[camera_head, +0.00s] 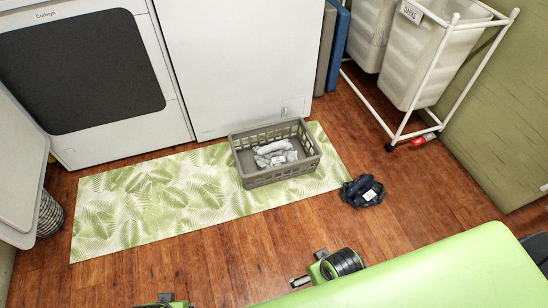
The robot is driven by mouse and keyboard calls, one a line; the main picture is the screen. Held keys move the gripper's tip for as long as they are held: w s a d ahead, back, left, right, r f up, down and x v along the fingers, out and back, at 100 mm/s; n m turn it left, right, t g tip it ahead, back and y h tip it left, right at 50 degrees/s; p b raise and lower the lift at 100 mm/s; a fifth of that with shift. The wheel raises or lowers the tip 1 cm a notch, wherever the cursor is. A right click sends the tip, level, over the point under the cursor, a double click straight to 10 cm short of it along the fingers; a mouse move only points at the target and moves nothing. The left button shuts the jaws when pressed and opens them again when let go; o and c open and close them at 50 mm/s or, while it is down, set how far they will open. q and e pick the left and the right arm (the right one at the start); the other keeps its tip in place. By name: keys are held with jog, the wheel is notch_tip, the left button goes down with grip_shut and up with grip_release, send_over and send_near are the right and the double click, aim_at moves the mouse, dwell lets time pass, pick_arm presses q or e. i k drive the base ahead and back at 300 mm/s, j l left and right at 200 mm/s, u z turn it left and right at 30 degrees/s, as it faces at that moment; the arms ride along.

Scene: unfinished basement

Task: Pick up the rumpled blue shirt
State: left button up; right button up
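The rumpled blue shirt (362,191) is a small, dark navy bundle with a pale patch on top. It lies on the wood floor at the right end of the leaf-patterned mat, close to the mat's edge and apart from the basket. Parts of my arms, green, black and grey, show at the bottom edge, well short of the shirt. No gripper fingers can be made out on either arm. Nothing covers the shirt.
A grey basket (235,157) with crumpled whitish cloth (275,153) stands on the green-and-white mat (120,210). White appliances (240,60) line the back. A white-framed laundry sorter (440,75) stands at the right. A red-and-white object (421,140) lies beneath it. Floor around the shirt's right side is clear.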

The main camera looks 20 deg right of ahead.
aim_at(364, 191)
jog(key=z, duration=1.5)
jog(key=u, duration=1.65)
jog(key=z, duration=1.65)
